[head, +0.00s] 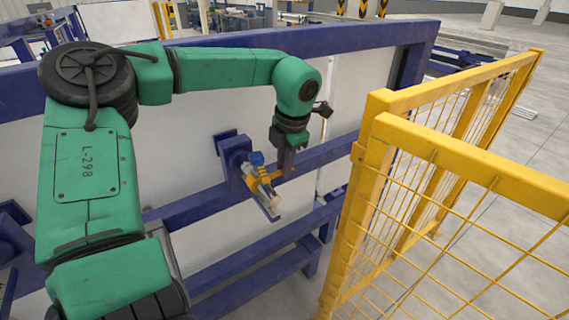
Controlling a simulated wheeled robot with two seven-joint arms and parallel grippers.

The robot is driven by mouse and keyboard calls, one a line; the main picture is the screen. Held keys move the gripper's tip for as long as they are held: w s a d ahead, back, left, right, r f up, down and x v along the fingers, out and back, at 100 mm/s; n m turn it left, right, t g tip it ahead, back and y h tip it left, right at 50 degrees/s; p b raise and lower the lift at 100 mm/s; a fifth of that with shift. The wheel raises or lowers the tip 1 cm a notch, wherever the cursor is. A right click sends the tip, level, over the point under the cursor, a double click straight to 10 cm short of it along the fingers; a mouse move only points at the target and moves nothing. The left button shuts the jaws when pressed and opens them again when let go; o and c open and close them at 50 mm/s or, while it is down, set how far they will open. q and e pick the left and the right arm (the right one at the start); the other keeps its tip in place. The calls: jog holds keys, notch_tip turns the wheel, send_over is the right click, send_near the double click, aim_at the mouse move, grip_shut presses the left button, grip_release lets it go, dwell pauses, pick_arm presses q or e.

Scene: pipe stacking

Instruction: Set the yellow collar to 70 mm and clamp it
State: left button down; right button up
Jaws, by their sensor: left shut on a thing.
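The yellow collar (250,183) sits around a short rod that sticks out from a blue bracket (234,150) on the blue frame. A small blue part (257,158) shows at the top of the collar. A grey strip (269,208) runs along beside the rod, whose pale end (275,203) points toward the front right. Its markings are too small to read. My left gripper (286,172) reaches down at the collar's right side and is shut on a yellow-orange piece there, which looks like the collar's handle. The fingertips partly hide this piece. My right gripper is out of view.
A yellow mesh fence (440,150) stands close on the right, with its corner post near my left gripper's side. Blue frame beams (330,152) run behind and below the rod, with white panels between them. Open grey floor lies beyond the fence.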

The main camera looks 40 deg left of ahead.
pick_arm(q)
jog(key=shift+w+r, duration=0.1)
jog(key=shift+r, duration=0.05)
jog(key=shift+w+a+b, duration=0.1)
jog(key=shift+a+b, duration=0.25)
jog(key=shift+b, duration=0.2)
jog(key=c, duration=0.8)
grip_release()
jog(key=shift+d, duration=0.1)
jog(key=shift+c, duration=0.2)
notch_tip(320, 180, up, 14)
jog(key=s+d, duration=0.1)
jog(key=d, duration=0.1)
jog(key=shift+d+r+b, duration=0.15)
jog(key=shift+d+b, duration=0.15)
jog(key=shift+d, duration=0.05)
